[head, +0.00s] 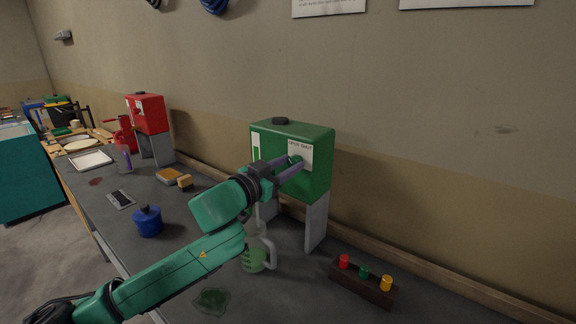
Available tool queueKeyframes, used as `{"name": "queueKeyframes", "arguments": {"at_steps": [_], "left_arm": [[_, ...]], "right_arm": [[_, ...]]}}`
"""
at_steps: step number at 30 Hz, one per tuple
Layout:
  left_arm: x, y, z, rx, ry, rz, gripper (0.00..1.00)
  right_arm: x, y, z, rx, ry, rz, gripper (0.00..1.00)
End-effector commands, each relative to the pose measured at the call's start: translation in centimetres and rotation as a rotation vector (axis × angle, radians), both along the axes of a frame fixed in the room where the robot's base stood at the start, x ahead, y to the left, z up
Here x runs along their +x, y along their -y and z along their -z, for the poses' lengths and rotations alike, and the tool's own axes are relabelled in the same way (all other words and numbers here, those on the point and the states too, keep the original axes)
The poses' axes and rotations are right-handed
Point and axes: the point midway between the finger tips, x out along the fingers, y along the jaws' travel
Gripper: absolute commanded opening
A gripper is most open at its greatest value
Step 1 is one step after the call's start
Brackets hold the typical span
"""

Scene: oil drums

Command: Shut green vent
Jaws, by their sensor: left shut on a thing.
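The green drum (322,172) is a box-shaped can on grey legs on the bench, with a dark cap on top. Its front has a white label reading "OPEN SHUT" and a small green vent knob (296,160) by the label. My left gripper (290,168), with purple fingers, is at the drum's front and shut on the vent knob. The fingers partly hide the knob, so I cannot tell its turned position. A clear jug (270,250) with green markings or liquid stands below the drum, partly hidden by my arm. My right gripper is not in view.
A red drum (152,112) on grey legs stands further back left. A blue lidded pot (148,222), sponges (171,177) and a wooden rack (362,283) with red, green and yellow pegs are on the bench. A green puddle (211,300) lies near the front edge.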

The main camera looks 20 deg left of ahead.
Motion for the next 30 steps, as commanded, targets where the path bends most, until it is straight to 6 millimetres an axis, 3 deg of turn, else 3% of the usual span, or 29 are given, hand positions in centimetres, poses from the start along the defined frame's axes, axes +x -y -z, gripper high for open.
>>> {"name": "queueKeyframes", "arguments": {"at_steps": [11, 30], "left_arm": [[0.1, 0.0, 0.1, 0.121, 0.041, -0.003, 0.00], [0.1, 0.0, 0.1, 0.657, 0.253, -0.003, 0.00]], "right_arm": [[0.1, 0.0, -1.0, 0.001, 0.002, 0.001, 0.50], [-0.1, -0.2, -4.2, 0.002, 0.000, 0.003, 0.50]]}}
